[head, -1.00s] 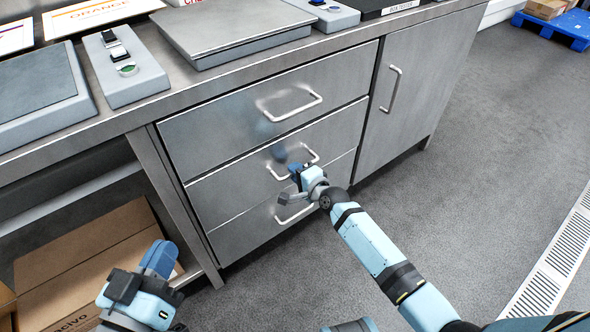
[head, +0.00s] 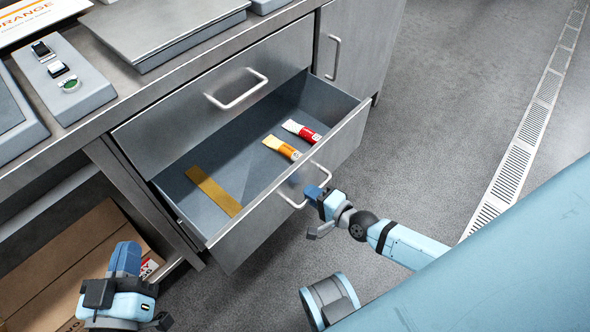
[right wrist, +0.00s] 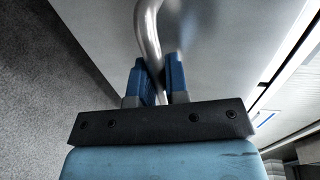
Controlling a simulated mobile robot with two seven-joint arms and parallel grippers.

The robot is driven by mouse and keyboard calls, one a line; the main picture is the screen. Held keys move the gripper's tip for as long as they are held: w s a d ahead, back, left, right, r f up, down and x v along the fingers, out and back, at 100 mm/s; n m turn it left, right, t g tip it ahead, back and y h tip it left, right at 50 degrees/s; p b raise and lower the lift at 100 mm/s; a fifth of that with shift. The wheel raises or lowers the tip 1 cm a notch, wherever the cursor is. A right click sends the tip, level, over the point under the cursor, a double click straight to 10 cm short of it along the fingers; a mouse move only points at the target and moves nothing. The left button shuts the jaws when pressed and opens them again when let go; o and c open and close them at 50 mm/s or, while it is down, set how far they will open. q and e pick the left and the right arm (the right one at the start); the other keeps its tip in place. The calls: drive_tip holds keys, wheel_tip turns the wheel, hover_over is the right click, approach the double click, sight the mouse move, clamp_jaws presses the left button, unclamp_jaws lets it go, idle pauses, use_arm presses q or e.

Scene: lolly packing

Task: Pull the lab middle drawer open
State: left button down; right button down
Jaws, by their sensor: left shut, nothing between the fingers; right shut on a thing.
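The middle drawer (head: 290,205) of the metal lab bench stands pulled out, its inside open to view. Its front carries a bar handle (head: 292,202). My right gripper (head: 318,192) is at that handle. In the right wrist view, the blue fingers (right wrist: 160,78) are shut on the handle's bar (right wrist: 148,38), one on each side. Inside the drawer lie a red and white tube (head: 301,130), an orange and white tube (head: 281,147) and a flat tan strip (head: 213,190). My left gripper (head: 125,260) is shut and empty at the lower left, away from the drawer.
The closed top drawer (head: 215,105) with its handle is above. A cupboard door (head: 350,40) is to the right. A cardboard box (head: 60,260) sits under the bench at left. The floor (head: 440,110) right of the drawer is clear.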

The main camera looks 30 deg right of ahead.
use_arm(q)
drive_tip(key=shift+a+f+g+y, duration=0.15)
drive_tip(key=shift+f+g+y, duration=0.15)
drive_tip(key=shift+f, duration=0.2)
use_arm(e)
drive_tip(key=shift+f+v, duration=0.2)
drive_tip(key=shift+v, duration=0.7)
drive_tip(key=shift+f+v, duration=0.2)
drive_tip(key=shift+v, duration=0.75)
drive_tip(key=c, duration=1.1)
unclamp_jaws()
drive_tip(key=shift+c, duration=0.2)
drive_tip(key=shift+s, duration=0.1)
